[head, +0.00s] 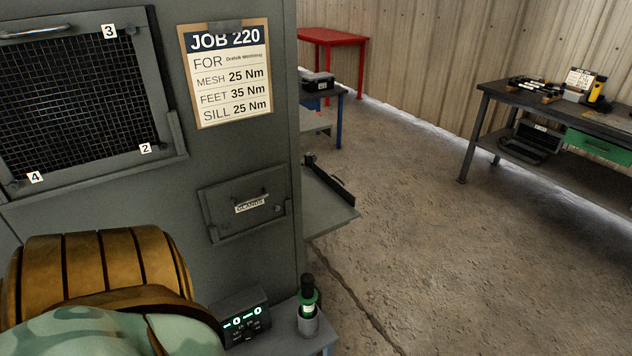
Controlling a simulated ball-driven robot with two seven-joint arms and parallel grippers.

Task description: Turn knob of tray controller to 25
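A small dark controller box (245,317) with green lit displays sits low at the bottom centre, in front of the grey enclosure. Its lit marks look like arrows and round digits, too small to read surely. A dark tool with a green band (308,297) stands upright in a grey cup (308,324) just right of the box. A job sheet (228,78) on the enclosure reads JOB 220, mesh 25 Nm, feet 35 Nm, sill 25 Nm. Neither of my grippers shows.
The grey enclosure (235,160) fills the left, with a mesh panel (75,100) marked 2, 3, 4 and a small handled plate (243,205). A grey shelf (330,205) juts out at its right. A dark workbench (520,95) stands far right. Floor between is clear.

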